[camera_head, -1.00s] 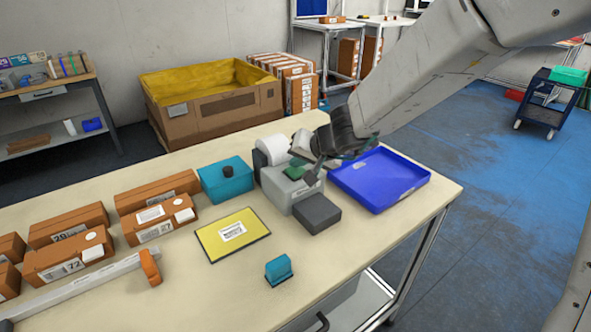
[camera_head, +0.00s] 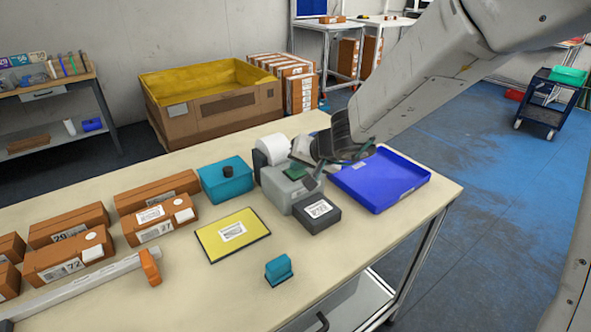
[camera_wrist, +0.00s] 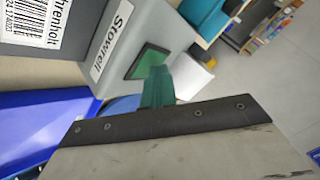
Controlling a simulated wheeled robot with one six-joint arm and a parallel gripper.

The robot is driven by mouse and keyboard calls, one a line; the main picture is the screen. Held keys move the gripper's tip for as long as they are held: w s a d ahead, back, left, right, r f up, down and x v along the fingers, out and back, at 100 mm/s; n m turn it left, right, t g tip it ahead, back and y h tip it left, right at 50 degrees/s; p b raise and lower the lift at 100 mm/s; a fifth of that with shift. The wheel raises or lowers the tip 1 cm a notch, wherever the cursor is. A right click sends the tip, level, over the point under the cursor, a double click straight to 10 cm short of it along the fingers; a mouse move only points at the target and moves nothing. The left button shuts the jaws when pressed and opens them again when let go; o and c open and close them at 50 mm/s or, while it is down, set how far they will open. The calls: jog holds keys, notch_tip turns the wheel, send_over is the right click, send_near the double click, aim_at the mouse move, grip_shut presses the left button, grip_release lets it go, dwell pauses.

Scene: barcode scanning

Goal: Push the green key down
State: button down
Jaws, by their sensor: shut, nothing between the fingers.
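The green key (camera_head: 297,172) is on top of the grey label printer (camera_head: 280,188), at the right of the table. My gripper (camera_wrist: 158,70) is shut and empty. Its green fingertips overlap the key's lower edge in the wrist view; I cannot tell whether they touch it. In the head view my gripper is just right of the printer, its tips hard to make out. A printed barcode label (camera_head: 319,208) lies on the dark box in front of the printer.
A blue tray (camera_head: 425,180) stands right of the printer, under my arm. A white roll (camera_head: 272,150) sits behind the printer, a teal box (camera_head: 226,181) to its left. A yellow pad (camera_head: 218,246) and a teal stamp-like block (camera_head: 279,269) lie in front.

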aim_at(299, 174)
dwell(0.3)
jog(key=shift+r, duration=1)
jog(key=shift+r, duration=2.55)
